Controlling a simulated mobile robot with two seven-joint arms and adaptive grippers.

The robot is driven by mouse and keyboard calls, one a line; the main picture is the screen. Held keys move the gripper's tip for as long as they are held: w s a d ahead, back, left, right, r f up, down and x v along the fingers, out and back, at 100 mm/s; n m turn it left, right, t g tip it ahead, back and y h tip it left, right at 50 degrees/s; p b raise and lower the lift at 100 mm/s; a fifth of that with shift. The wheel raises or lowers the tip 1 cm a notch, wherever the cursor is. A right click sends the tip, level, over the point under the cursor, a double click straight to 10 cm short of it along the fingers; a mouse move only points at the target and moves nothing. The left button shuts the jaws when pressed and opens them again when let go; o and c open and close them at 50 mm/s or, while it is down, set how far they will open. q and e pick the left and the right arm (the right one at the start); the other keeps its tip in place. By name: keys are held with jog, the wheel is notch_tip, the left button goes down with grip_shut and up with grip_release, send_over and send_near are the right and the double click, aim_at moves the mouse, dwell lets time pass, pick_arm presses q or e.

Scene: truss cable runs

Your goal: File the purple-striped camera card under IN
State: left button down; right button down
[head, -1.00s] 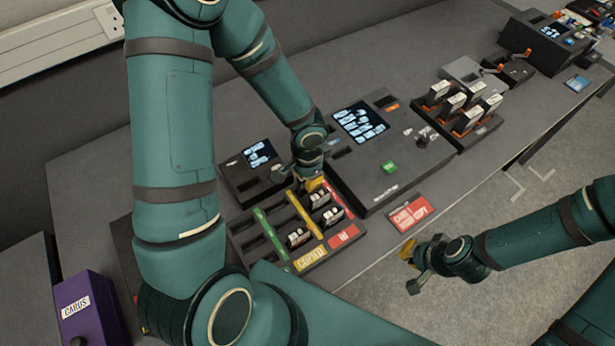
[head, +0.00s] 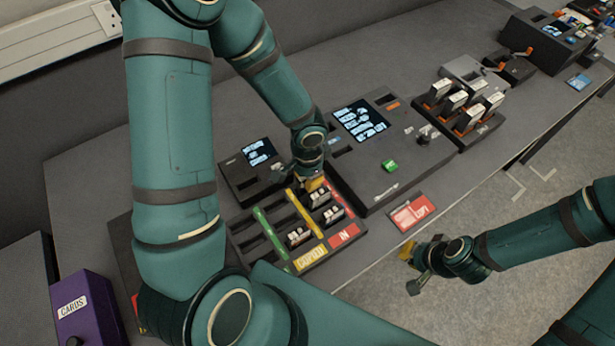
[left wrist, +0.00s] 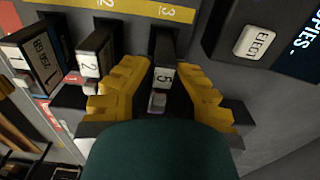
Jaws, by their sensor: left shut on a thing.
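The card tray (head: 322,254) has green, yellow and red strips, with a yellow COPIED label (head: 310,256) and a red IN label (head: 344,235). My left gripper (head: 315,186) is over the tray's far end, at the IN column. In the left wrist view its yellow fingers (left wrist: 162,98) are shut around a dark card marked 5 (left wrist: 164,62).
A large console with a screen (head: 376,165) and a smaller screen unit (head: 250,170) stand close to the tray. A red card mat (head: 412,212) lies at the front edge. A rack of cards (head: 462,118) stands to the right. A purple CARDS box (head: 88,310) is at lower left.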

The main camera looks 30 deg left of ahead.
pick_arm(q)
jog(key=c, duration=0.6)
grip_release()
jog(key=shift+r+p, duration=2.9)
jog(key=shift+r, duration=0.9)
jog(key=shift+f, duration=0.1)
